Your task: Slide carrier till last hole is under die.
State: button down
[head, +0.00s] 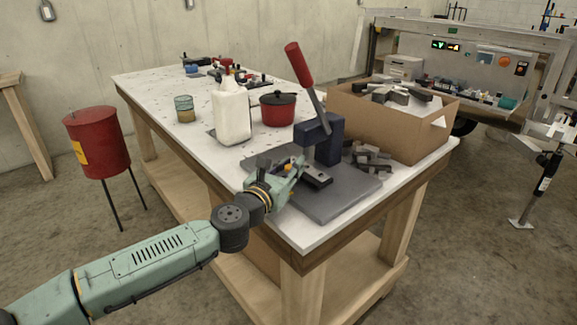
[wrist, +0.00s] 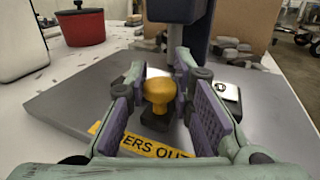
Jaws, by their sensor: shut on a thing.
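The press has a dark blue frame (head: 319,139), a raised lever with a red grip (head: 298,63) and a grey base plate (head: 330,205). My gripper (head: 286,178) is low over the plate's left part. In the wrist view its pads (wrist: 159,88) are closed around a yellow knob (wrist: 158,94) that stands on a small dark block. A dark piece with a shiny metal top and a small hole (wrist: 229,92) lies right of the fingers, and also shows in the head view (head: 317,178). I cannot tell which hole is under the die; fingers and frame hide it.
A cardboard box (head: 380,125) with metal parts stands behind the press, and loose grey blocks (head: 369,158) lie beside it. A white jug (head: 232,115) and a red pot (head: 278,109) stand to the left.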

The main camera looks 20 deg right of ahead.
jog(key=s, duration=0.1)
jog(key=s+d, duration=0.1)
jog(key=s, duration=0.2)
jog(key=shift+s+d+b, duration=0.15)
jog(key=shift+d+b, duration=0.15)
jog(key=shift+b, duration=0.1)
jog(key=c, duration=1.4)
grip_release()
jog(key=shift+c, duration=0.2)
jog(key=shift+a, duration=0.1)
jog(key=v, duration=1.1)
jog(key=shift+s+a, duration=0.25)
jog(key=shift+a, duration=0.05)
